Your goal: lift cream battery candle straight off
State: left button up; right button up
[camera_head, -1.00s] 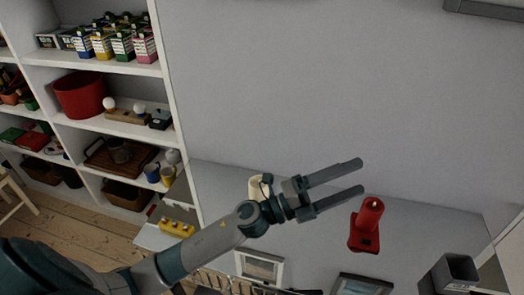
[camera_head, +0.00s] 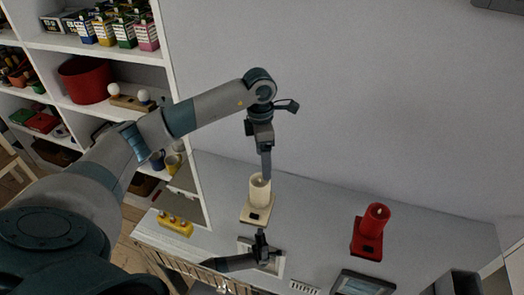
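The cream battery candle (camera_head: 260,192) stands upright on a cream base (camera_head: 250,214) with a dark square patch, on the grey tabletop. My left gripper (camera_head: 267,176) points down at the candle's top. Its fingers are seen edge-on as one bar, so their spread is hidden. Whether they touch the candle is unclear. A dark jointed part, which looks like my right gripper (camera_head: 262,245), is low in the view, in front of the candle; its fingers cannot be made out.
A red candle (camera_head: 375,220) on a red base stands to the right. A white frame (camera_head: 275,266), a dark-screened tablet (camera_head: 362,284) and a grey open bin (camera_head: 460,283) line the front. Shelves (camera_head: 110,115) stand further left.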

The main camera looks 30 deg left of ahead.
aim_at(259, 177)
pick_arm(q)
jog(key=shift+a+r+y, duration=0.3)
jog(key=shift+a, duration=0.5)
jog(key=shift+f, duration=0.15)
jog(key=shift+f+b, duration=4.35)
jog(key=shift+f, duration=4.25)
jog(key=shift+c, duration=0.6)
jog(key=c, duration=1.1)
jog(key=shift+c, duration=0.2)
jog(key=shift+r+p, duration=0.55)
jog(key=shift+r, duration=0.6)
jog(key=shift+r+p, duration=1.35)
jog(key=shift+r, duration=1.25)
